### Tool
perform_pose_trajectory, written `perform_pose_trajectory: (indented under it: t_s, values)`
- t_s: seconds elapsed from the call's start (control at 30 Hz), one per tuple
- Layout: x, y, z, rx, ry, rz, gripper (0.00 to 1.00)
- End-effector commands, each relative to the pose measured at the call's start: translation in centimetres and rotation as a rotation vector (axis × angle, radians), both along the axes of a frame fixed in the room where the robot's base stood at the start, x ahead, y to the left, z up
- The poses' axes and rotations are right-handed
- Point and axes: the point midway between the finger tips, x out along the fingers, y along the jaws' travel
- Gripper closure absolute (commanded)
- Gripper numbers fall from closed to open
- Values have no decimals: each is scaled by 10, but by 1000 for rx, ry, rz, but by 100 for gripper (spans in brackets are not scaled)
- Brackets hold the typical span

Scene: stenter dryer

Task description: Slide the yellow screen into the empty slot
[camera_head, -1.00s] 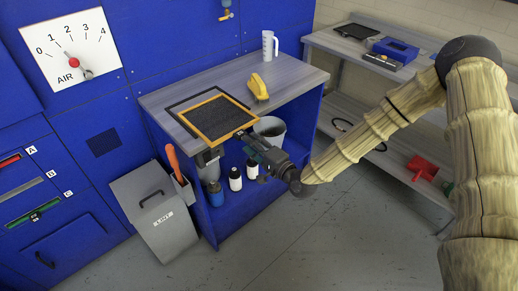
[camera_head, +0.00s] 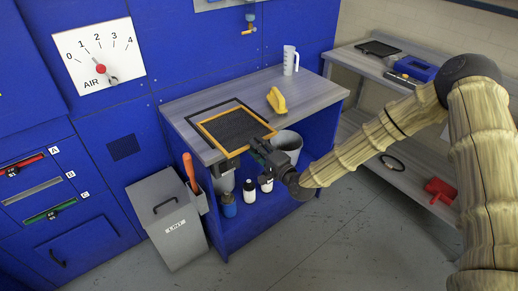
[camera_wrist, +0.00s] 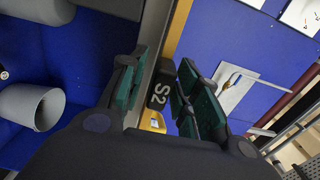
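The yellow-framed screen (camera_head: 207,136) with dark mesh lies on the grey bench top, its near edge close to the bench's front edge. In the wrist view its yellow frame (camera_wrist: 179,25) shows nearly edge-on, above a dark tab marked S2 (camera_wrist: 160,92). My gripper (camera_head: 262,149) is at the screen's front right side. In the wrist view my gripper's green-padded fingers (camera_wrist: 157,85) stand apart on either side of the tab, with a gap on the left. The blue panel at left has slots A (camera_head: 20,166) with a red front, B (camera_head: 32,191) with none, and C (camera_head: 42,215) with a green front.
On the bench (camera_head: 320,92) are a dark frame (camera_head: 200,108), a yellow-handled tool (camera_head: 276,100) and a white jug (camera_head: 290,60). A grey lint bin (camera_head: 165,215) stands between bench and slots. A grey bucket (camera_head: 288,145) and bottles sit under the bench. Floor in front is clear.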

Motion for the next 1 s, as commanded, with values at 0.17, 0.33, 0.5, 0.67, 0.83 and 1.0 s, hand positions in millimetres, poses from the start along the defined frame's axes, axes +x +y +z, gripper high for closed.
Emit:
perform_pose_trajectory:
  t_s: [0.17,0.33,0.5,0.67,0.83,1.0]
  values:
    - [0,0,0,0,0,0,90]
    - [0,0,0,0,0,0,100]
    - [0,0,1,1,-1,-1,100]
    - [0,0,4,1,-1,-1,100]
    - [0,0,8,1,-1,-1,100]
    - [0,0,12,1,-1,-1,100]
